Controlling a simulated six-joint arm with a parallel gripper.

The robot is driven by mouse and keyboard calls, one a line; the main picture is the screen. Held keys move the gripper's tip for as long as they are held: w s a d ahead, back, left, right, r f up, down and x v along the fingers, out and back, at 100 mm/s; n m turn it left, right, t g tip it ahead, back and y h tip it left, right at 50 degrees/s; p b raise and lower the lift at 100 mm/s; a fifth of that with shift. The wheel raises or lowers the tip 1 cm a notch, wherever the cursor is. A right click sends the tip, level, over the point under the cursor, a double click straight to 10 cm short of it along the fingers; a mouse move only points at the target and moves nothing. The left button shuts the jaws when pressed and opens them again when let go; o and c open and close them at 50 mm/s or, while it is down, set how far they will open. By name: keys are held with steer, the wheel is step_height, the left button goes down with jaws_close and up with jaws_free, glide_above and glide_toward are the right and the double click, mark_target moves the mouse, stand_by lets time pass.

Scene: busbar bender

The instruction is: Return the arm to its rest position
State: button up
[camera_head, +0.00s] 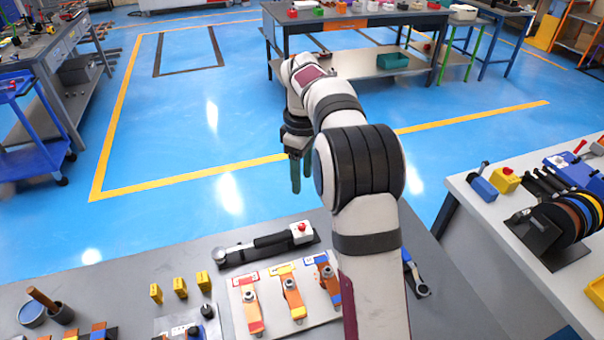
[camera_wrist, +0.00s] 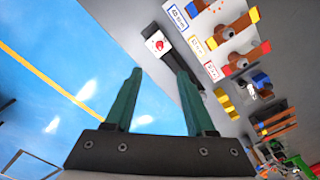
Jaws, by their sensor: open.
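My gripper (camera_head: 301,175) hangs at the end of my raised arm, beyond the far edge of the grey bench (camera_head: 130,270), over the blue floor. In the wrist view its two green fingers (camera_wrist: 158,95) stand apart with nothing between them. The fingers point down in the head view. My arm reaches forward from the bottom of the head view and hides part of the bench.
A black tool with a red-buttoned white box (camera_head: 302,232) lies at the bench's far edge. A board with colored busbars (camera_head: 290,300) and several yellow blocks (camera_head: 180,288) sit nearer. A white table (camera_head: 500,240) with cable spools (camera_head: 575,225) stands right. Open floor lies ahead.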

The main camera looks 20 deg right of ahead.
mark_target(302, 225)
stand_by(0.4)
step_height(302, 225, down, 16)
steer(key=shift+r, duration=0.1)
steer(key=shift+r, duration=0.1)
